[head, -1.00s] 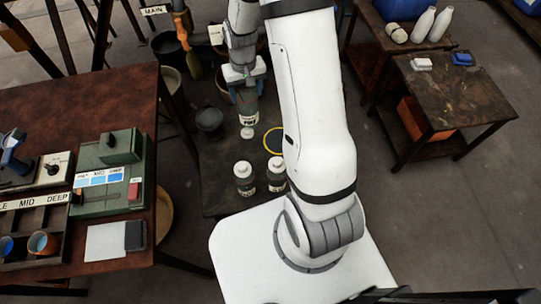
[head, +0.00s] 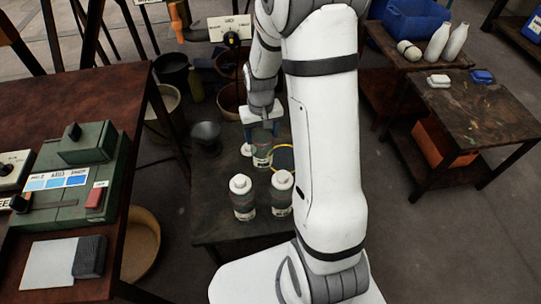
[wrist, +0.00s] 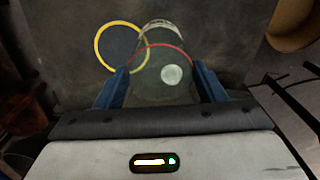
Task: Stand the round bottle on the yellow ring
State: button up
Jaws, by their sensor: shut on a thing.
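My gripper (head: 261,121) is shut on the round bottle (head: 263,151), a dark greenish body with a pale label low down. In the wrist view the bottle (wrist: 150,95) sits between my two blue fingers (wrist: 160,86), with a red line across it and a white round spot on it. The yellow ring (head: 286,147) lies on the dark low table, partly hidden by the bottle and my arm. In the wrist view the ring (wrist: 97,45) is at the bottle's upper left, and the bottle overlaps its edge. I cannot tell whether the bottle touches the table.
Two white-capped bottles (head: 242,198) (head: 281,193) stand at the front of the dark table (head: 215,235). A small white round thing (head: 247,150) is left of the held bottle. A dark bowl (head: 205,136) stands further left. A green control box (head: 75,185) is on the left bench.

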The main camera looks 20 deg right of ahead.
jog(key=shift+f+b, duration=0.6)
jog(key=shift+f, duration=2.75)
jog(key=shift+f, duration=0.15)
jog(key=o, duration=1.7)
jog(key=shift+c, duration=0.2)
